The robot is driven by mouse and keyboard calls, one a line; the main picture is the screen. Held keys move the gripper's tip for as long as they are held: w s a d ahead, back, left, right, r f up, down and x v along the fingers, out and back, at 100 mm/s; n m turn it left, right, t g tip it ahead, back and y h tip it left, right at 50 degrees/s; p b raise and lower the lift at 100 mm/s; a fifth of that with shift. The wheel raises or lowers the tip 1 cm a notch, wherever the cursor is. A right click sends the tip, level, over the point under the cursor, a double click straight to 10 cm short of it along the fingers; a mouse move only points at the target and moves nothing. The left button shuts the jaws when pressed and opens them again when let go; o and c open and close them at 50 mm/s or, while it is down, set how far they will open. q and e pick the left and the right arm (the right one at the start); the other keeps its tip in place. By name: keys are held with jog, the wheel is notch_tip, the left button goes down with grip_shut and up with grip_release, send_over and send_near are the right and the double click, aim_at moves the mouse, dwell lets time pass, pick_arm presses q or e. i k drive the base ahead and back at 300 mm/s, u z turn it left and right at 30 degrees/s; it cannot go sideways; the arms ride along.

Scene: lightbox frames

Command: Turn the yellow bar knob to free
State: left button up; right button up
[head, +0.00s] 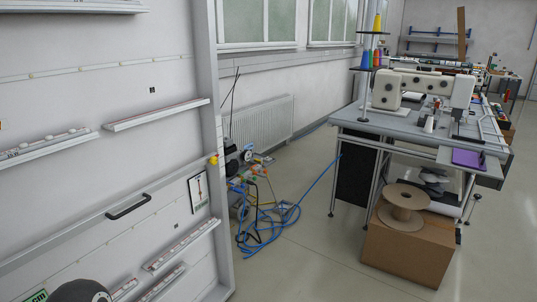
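A small yellow knob (213,159) sits at the right edge of the large white lightbox frame (175,80) on the left. It is too small in the head view to tell which way its bar points. A black bar handle (128,207) is on the frame's face, lower and left of the knob. A white plate (198,191) with a dark upright mark and a red mark is just below the knob. Neither gripper shows; a dark rounded part at the bottom left edge may be my own arm.
Behind the frame, blue hoses (262,235) and fittings lie on the floor by a radiator (262,120). A sewing table (400,125) stands to the right, with a cardboard box (405,250) and a spool (404,205) before it. The floor between is mostly open.

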aim_at(213, 160)
jog(key=i, duration=1.45)
jog(key=u, duration=0.8)
